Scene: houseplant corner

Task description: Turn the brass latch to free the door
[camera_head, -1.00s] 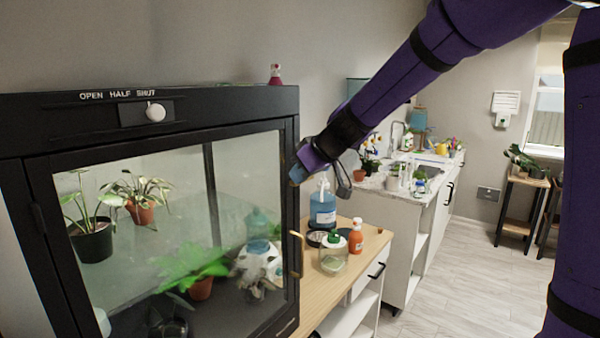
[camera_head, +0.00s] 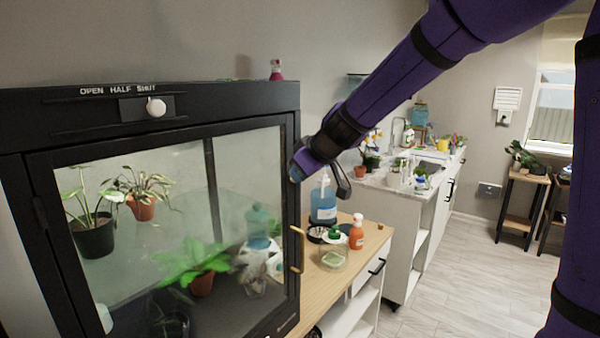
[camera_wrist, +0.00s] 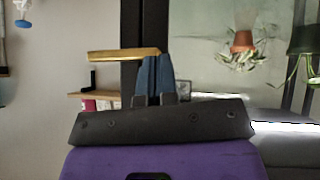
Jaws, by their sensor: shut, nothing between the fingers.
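A black cabinet (camera_head: 90,138) with a glazed door fills the left of the head view. A brass piece (camera_head: 298,250) stands at the door's right edge, below my gripper (camera_head: 294,174). In the wrist view, which shows the scene upside down, a brass bar (camera_wrist: 115,55) lies across the dark door edge, close to the tips of my gripper (camera_wrist: 153,60). I cannot tell whether they touch. The blue fingers are shut with nothing between them.
A white knob (camera_head: 156,107) sits under the words OPEN HALF SHUT. Potted plants are behind the glass.

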